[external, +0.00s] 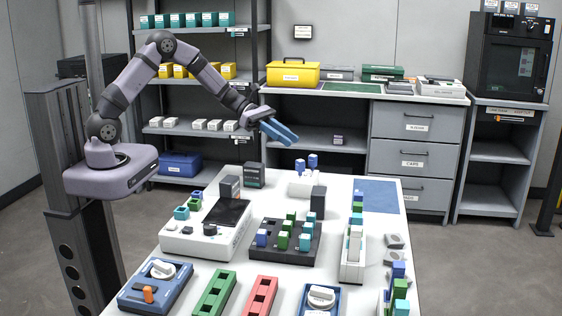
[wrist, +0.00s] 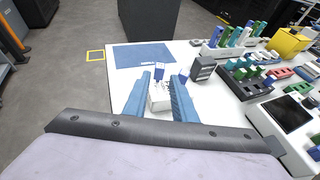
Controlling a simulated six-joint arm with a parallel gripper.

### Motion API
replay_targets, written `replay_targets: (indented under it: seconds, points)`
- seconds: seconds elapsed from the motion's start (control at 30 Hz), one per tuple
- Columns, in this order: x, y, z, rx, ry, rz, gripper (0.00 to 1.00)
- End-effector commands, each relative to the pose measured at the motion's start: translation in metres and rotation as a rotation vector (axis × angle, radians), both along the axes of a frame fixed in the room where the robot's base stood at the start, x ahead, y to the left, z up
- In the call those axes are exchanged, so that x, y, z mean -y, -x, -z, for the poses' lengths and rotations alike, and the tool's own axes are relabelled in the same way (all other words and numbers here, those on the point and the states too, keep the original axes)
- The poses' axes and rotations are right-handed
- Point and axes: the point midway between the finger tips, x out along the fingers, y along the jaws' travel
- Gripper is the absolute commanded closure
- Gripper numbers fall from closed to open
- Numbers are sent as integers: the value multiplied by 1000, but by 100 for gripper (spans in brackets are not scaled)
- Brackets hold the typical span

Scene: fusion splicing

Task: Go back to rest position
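My gripper (external: 290,135) is raised in the air above the far end of the white table (external: 180,262), its two blue fingers reaching forward and down to the right. In the wrist view the fingers of my gripper (wrist: 162,76) stand apart with a clear gap. Nothing is held between them. A small white holder (wrist: 159,99) with blue pieces shows through the gap, on the table well below. The arm is bent at the elbow, clear of the table.
Shelves (external: 190,130) stand behind the arm. A drawer counter (external: 415,150) lies beyond.

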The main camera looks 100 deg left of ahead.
Motion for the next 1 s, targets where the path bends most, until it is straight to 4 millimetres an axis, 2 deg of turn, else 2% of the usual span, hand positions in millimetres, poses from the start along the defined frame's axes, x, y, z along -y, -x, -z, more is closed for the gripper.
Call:
replay_targets:
  seconds: [0.2,0.63,0.73,0.87,0.97,1.0]
  points:
    - [-4,11,-4,-1,1,1,76]
    - [-4,11,-5,-1,1,1,76]
    - [2,12,-5,-7,-13,20,76]
    - [31,14,-5,-34,-75,108,76]
    - [72,23,-4,-69,-174,248,76]
    - [93,30,-4,-83,-228,324,76]
